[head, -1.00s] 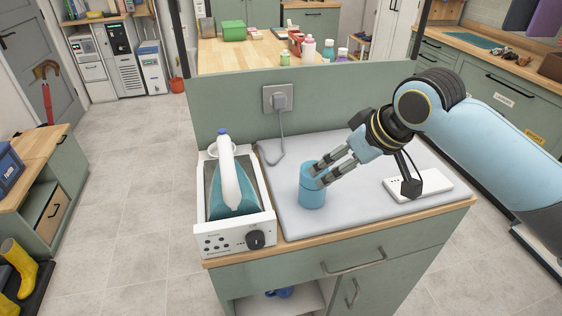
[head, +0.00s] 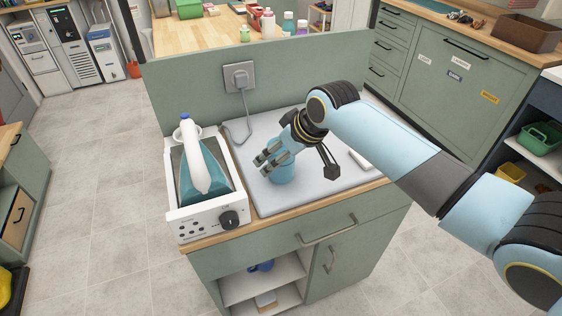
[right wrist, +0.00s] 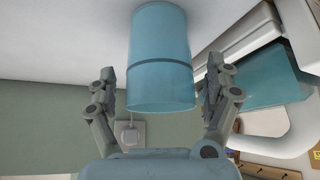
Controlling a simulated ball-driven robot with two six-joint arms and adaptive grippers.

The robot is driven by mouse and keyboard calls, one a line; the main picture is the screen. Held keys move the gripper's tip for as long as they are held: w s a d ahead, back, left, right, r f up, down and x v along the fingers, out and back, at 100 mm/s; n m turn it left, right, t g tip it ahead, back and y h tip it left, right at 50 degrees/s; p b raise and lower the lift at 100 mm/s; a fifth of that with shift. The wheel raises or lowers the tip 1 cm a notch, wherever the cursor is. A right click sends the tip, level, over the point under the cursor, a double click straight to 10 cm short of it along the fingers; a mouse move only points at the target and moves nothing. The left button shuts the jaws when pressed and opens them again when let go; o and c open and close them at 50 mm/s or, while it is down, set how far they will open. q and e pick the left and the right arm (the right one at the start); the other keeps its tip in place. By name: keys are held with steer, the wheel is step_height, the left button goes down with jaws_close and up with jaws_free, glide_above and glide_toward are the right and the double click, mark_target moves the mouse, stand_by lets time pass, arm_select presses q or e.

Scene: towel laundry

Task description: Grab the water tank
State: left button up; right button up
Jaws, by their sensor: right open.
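The water tank is a blue translucent cylinder. It stands upright on the grey ironing surface (head: 325,195), and the lower part of the tank (head: 286,175) shows in the head view. My right gripper (head: 263,166) is open and hides its upper part in that view. In the right wrist view the tank (right wrist: 160,55) stands between the two spread fingers of the right gripper (right wrist: 160,72), with a gap at each side. My left gripper is not in view.
A teal and white iron (head: 202,170) rests on its white base (head: 205,222) just left of the tank. A green panel with a wall socket (head: 239,77) stands behind. A white flat object (head: 361,160) lies to the right, partly behind my arm.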

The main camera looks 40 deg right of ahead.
steer(key=c, duration=1.2)
steer(key=shift+r, duration=0.15)
steer(key=shift+c, duration=0.2)
